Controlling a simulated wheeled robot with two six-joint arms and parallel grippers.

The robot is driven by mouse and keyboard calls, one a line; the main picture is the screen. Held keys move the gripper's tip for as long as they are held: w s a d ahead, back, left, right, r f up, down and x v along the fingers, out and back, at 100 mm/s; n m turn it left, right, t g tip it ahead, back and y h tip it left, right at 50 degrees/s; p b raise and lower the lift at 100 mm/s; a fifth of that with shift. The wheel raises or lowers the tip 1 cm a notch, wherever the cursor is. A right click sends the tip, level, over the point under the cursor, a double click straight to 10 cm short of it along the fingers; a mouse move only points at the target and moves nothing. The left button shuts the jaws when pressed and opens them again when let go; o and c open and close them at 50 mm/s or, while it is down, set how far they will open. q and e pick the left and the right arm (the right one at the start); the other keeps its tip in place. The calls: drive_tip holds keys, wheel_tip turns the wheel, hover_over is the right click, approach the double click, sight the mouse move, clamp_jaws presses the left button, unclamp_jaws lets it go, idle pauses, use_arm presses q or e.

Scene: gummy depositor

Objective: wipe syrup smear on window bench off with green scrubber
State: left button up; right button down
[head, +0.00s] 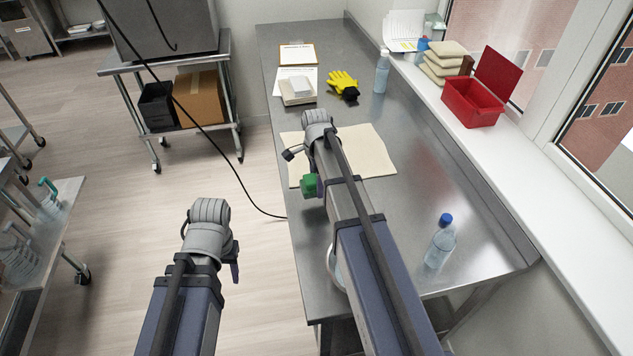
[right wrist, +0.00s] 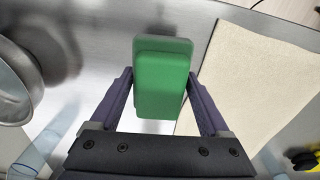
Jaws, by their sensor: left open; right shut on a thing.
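The green scrubber (head: 309,185) is near the left edge of the steel window bench (head: 410,190). In the right wrist view, my right gripper (right wrist: 160,80) is shut on the scrubber (right wrist: 162,85), which sits between its two fingers over bare steel beside a cream sheet. I cannot tell whether the scrubber touches the bench. My left gripper (head: 235,268) is over the floor left of the bench, open and empty, with its fingers mostly hidden. I see no syrup smear in either view; my right arm covers part of the bench.
The cream sheet (head: 368,150) lies flat mid-bench. A round metal vessel (right wrist: 15,85) is left of the scrubber. A blue-capped bottle (head: 441,243) stands at the near right, another bottle (head: 382,72) farther back beside yellow gloves (head: 343,82). A red box (head: 472,104) is on the sill.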

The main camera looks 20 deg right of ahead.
wheel_tip(320, 180, up, 3)
drive_tip(key=p, duration=0.3)
drive_tip(key=shift+f, duration=0.1)
idle(0.3)
drive_tip(key=shift+d, duration=0.1)
